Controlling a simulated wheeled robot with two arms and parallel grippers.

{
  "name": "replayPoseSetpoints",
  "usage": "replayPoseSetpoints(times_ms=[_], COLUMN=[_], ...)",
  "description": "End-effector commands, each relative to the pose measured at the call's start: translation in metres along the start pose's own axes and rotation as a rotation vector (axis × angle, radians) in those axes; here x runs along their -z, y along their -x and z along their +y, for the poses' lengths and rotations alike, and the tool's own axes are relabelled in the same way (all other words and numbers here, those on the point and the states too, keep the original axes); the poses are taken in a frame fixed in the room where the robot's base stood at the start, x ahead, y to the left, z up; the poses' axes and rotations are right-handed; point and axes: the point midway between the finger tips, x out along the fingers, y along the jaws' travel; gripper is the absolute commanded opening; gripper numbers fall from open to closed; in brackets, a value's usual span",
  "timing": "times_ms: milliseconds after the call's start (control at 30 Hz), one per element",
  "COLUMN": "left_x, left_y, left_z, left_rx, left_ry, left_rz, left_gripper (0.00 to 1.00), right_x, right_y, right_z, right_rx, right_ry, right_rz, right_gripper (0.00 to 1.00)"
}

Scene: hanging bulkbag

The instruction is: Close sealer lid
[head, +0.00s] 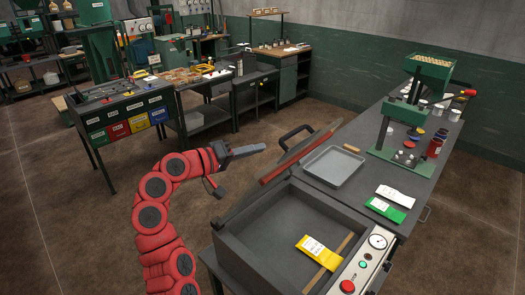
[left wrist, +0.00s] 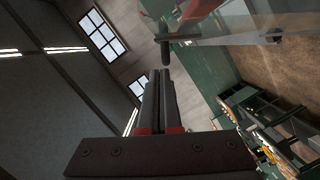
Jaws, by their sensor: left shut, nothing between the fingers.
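The sealer (head: 262,240) is a dark grey box with an open chamber at the bottom of the head view. A yellow packet (head: 318,252) lies in the chamber, by a tan bar. The lid (head: 300,153) stands raised, tilted up, with a red edge and see-through panel. Its black handle (head: 296,132) is at the top; a dark bar in the left wrist view (left wrist: 178,37) looks like this handle. My left gripper (head: 262,147) is shut and empty, left of the lid and apart from it. Its closed fingers show in the left wrist view (left wrist: 160,76). My right gripper is not in view.
A grey tray (head: 333,167) sits on the bench behind the sealer, with white and green packets (head: 385,208) to its right. A green press (head: 405,125) stands farther back. A control panel (head: 362,262) is at the sealer's right. Open floor lies left of the bench.

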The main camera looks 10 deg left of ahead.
Motion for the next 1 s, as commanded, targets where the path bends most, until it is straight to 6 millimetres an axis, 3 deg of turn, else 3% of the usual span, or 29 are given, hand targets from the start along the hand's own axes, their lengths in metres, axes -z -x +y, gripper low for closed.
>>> replayPoseSetpoints(times_ms=[133,400,767,1000], left_x=[-0.017,-0.034,-0.035,-0.048], left_y=[-0.002,-0.006,-0.007,-0.02], left_z=[0.002,-0.001,-0.002,-0.009], left_rx=[0.0,0.0,0.001,0.009], left_ry=[0.003,0.002,0.001,-0.041], left_rz=[0.0,0.0,0.0,-0.001], left_gripper=[0.0,0.0,0.0,0.0], right_x=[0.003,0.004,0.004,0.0], right_y=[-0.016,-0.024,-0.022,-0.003], right_z=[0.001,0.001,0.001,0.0], right_rx=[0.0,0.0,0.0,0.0], right_ry=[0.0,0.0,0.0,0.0], right_rz=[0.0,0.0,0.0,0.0], right_gripper=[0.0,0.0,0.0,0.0])
